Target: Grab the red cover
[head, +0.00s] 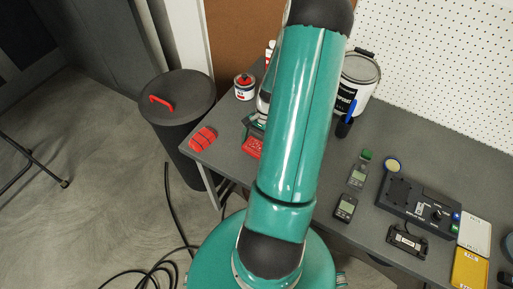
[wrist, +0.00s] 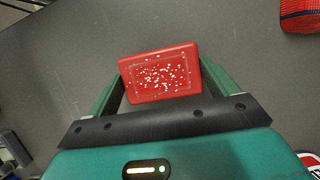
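The red cover (wrist: 160,75) is a flat red block with a raised rim and white specks on its face. In the wrist view it sits between the two green fingers of my gripper (wrist: 160,68), slightly tilted in the picture. The fingers lie close along its left and right sides, and I cannot tell whether they press on it. In the head view the red cover (head: 252,148) lies near the table's left front part, partly hidden by my arm. My gripper is mostly hidden behind my arm there.
A red cloth-like bundle (head: 203,139) lies at the table's left corner, beside a dark bin (head: 177,115). A red-and-white can (head: 244,87) and a paint bucket (head: 358,82) stand behind. Small devices (head: 345,207) lie to the right. Dark table surface surrounds the cover.

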